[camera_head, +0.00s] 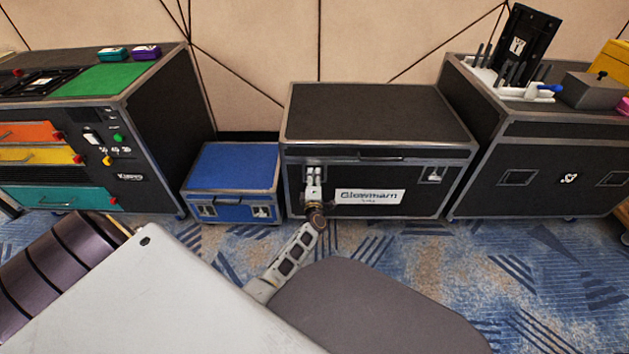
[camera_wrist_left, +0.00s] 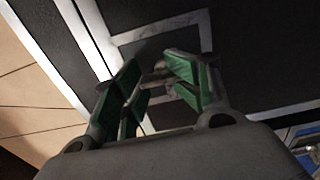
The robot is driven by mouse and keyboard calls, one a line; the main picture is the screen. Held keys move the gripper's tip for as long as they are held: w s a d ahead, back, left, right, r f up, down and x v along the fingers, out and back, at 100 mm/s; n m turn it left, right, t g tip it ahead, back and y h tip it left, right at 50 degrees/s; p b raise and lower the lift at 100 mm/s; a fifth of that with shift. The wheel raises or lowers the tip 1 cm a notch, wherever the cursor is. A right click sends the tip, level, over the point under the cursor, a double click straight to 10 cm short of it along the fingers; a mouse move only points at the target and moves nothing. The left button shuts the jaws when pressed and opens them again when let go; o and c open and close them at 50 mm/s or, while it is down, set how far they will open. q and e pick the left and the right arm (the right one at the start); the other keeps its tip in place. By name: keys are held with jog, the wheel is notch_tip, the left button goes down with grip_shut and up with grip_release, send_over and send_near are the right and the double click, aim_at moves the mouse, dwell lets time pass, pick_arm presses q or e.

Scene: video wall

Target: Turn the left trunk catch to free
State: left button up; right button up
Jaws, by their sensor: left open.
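The black trunk (camera_head: 375,120) with metal edges and a white name label stands by the wall, its lid closed. Its right catch (camera_head: 433,174) shows on the front. The left catch is mostly hidden behind my left gripper (camera_head: 313,178) in the head view. In the left wrist view, a small metal catch (camera_wrist_left: 156,74) sits in a grey-framed recess on the trunk's dark front. My left gripper (camera_wrist_left: 154,82) is open, its green-padded fingers on either side of the catch. I cannot tell whether they touch it. My right gripper is not in view.
A small blue case (camera_head: 235,170) stands close left of the trunk. A black drawer cabinet (camera_head: 165,120) is farther left. Another black case (camera_head: 545,150) with tools on top stands right. Patterned carpet (camera_head: 540,260) lies clear in front.

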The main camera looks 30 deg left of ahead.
pick_arm(q)
jog(key=o, duration=0.5)
jog(key=shift+s+f, duration=0.1)
jog(key=shift+f, duration=0.15)
jog(key=shift+d+f, duration=0.1)
jog(key=shift+m, duration=0.6)
